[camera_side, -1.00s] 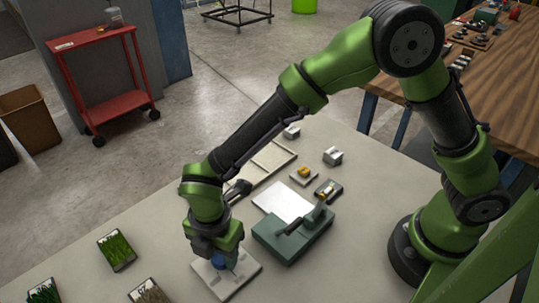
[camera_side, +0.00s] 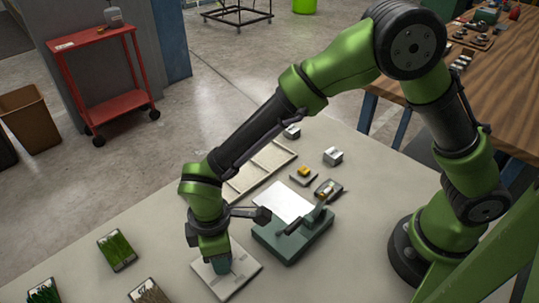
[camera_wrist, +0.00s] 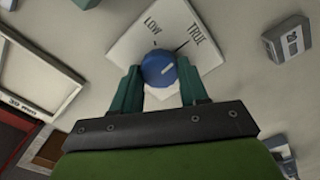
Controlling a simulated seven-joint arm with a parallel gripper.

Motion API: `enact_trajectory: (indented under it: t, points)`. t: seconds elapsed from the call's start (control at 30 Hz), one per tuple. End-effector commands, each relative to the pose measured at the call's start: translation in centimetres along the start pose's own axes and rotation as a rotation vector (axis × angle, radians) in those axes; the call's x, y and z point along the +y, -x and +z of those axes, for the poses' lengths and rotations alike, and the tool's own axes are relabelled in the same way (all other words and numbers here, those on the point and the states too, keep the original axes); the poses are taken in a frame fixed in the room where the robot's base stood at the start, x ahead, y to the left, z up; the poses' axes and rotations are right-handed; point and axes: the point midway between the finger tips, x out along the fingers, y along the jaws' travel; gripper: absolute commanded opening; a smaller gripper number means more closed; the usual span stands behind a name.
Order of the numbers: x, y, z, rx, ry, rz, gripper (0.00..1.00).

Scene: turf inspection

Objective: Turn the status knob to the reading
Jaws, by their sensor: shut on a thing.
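The status knob (camera_wrist: 158,68) is blue with a short white mark, which points to the right and slightly up in the wrist view. It sits on a white plate (camera_wrist: 118,52) printed with LOW and TRUE, each beside a dark tick. The white mark lies to the right of the TRUE tick, not in line with it. My gripper (camera_wrist: 160,75) is shut on the knob, one green finger on each side. In the side view the plate (camera_side: 240,274) lies on the table below my gripper (camera_side: 219,265), whose fingers hide the knob.
A green device with a dark lever (camera_side: 292,244) stands close right of the plate. Behind are a white sheet (camera_side: 280,200), a pale frame (camera_side: 262,168) and small blocks (camera_side: 333,156). Turf trays (camera_side: 117,251) lie at left. The table between is clear.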

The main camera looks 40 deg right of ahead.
Motion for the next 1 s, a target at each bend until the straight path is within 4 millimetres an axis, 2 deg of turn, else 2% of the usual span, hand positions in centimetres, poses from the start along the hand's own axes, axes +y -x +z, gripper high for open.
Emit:
enact_trajectory:
  t: [1.0]
  points:
    - [0.16, 0.11, 0.02, 0.003, -0.923, 0.000, 0.13]
